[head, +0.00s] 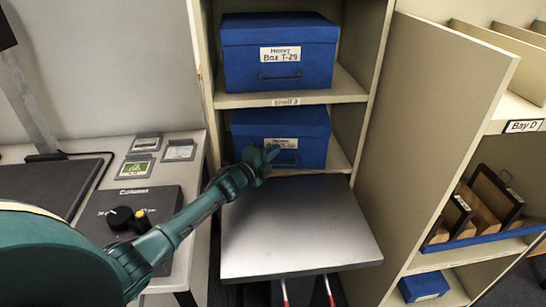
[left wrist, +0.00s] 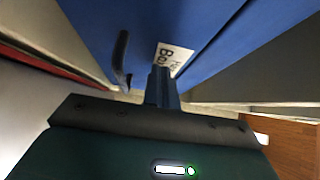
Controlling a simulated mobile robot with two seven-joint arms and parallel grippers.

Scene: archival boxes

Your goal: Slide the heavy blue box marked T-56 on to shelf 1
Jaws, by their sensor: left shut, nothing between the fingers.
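A blue box (head: 304,125) with a white label sits in the lower shelf opening, above and behind the grey platform (head: 295,235). The label's first line reads "Heavy"; my left gripper covers part of its second line, so the number is not clear. My left gripper (head: 270,153) is shut and empty, with its tips at the box's front face by the label. In the left wrist view the blue box (left wrist: 105,25), its dark handle and its label lie just ahead of the shut fingers (left wrist: 162,80). I cannot tell whether they touch. My right gripper is not in view.
Another blue box (head: 278,55), labelled Heavy Box T-29, stands on the shelf above, marked Shelf 2 (head: 286,102). The platform top is bare. A desk with a control box (head: 120,215) is at the left. A tall side panel (head: 440,140) and Bay D (head: 523,126) are at the right.

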